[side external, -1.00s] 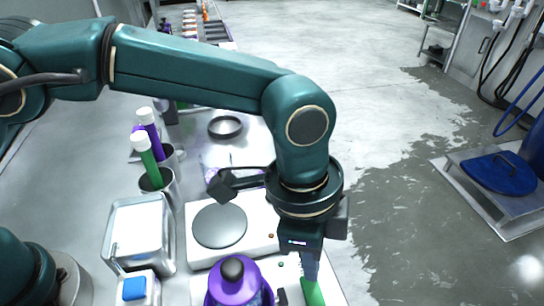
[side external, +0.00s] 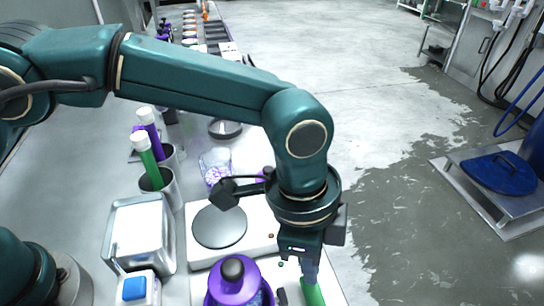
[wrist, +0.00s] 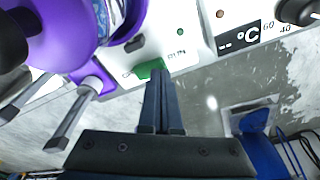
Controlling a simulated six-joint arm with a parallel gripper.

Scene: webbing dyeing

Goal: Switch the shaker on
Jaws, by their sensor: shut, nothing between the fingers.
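The shaker (side external: 198,291) is a white base at the bottom of the side view, partly cut off. A purple vessel (side external: 236,284) with a dark cap stands on it. Its green switch (side external: 312,292) lies at the right. In the wrist view the green switch (wrist: 146,70) sits at the white panel's edge, with lettering on both sides, partly hard to read. My gripper (wrist: 158,74) is shut and empty. Its tips are at the green switch and overlap it in the picture; I cannot tell whether they press it. The fingers hide part of the switch.
A white hotplate (side external: 260,238) with a grey round plate stands behind the shaker; its °C display (wrist: 240,36) shows in the wrist view. Left are a metal tray (side external: 114,258), a blue-topped white box (side external: 134,289) and green and purple bottles. Open floor lies right.

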